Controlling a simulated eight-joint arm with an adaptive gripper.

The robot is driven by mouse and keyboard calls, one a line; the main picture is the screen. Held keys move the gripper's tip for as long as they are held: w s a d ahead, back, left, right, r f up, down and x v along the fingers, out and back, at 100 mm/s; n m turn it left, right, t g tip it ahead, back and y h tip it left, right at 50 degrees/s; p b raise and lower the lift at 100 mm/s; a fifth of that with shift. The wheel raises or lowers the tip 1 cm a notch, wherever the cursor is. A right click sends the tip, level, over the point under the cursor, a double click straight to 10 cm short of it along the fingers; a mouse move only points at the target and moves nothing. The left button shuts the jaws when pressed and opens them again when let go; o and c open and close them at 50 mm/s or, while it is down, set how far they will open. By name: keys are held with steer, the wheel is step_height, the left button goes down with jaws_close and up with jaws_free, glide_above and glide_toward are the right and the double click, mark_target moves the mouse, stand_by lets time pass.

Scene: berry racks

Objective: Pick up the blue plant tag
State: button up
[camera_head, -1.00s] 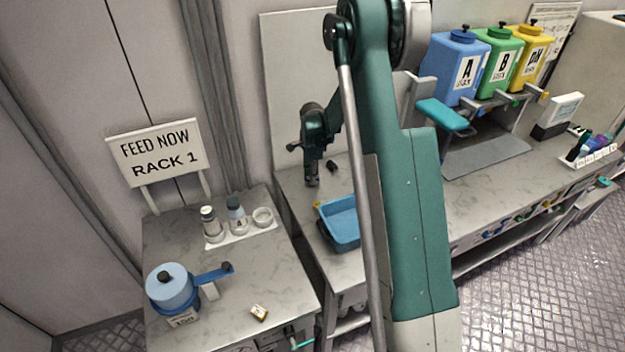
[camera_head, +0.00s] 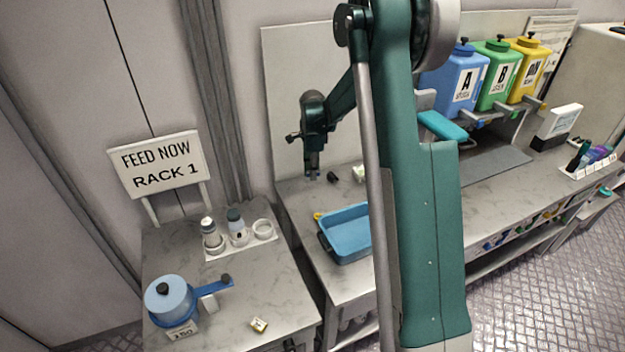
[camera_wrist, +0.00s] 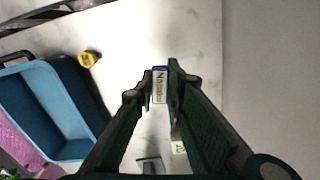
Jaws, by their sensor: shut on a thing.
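The plant tag (camera_wrist: 159,90) is a small white label with a blue top edge and dark lettering, seen in the wrist view. My gripper (camera_wrist: 160,76) is shut on it, with one finger on each side. In the head view my gripper (camera_head: 312,174) points down over the back left of the long bench, and the tag is too small there to make out clearly. The tag appears to be held above the bench top, clear of other things.
A blue tray (camera_head: 347,232) stands on the bench near the gripper, with a yellow item (camera_wrist: 88,59) beside it. A small black item (camera_head: 332,177) lies close by. Blue, green and yellow tanks (camera_head: 497,75) stand to the right. A side table (camera_head: 240,290) holds bottles and a blue pot.

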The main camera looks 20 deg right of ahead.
steer(key=shift+r, duration=0.5)
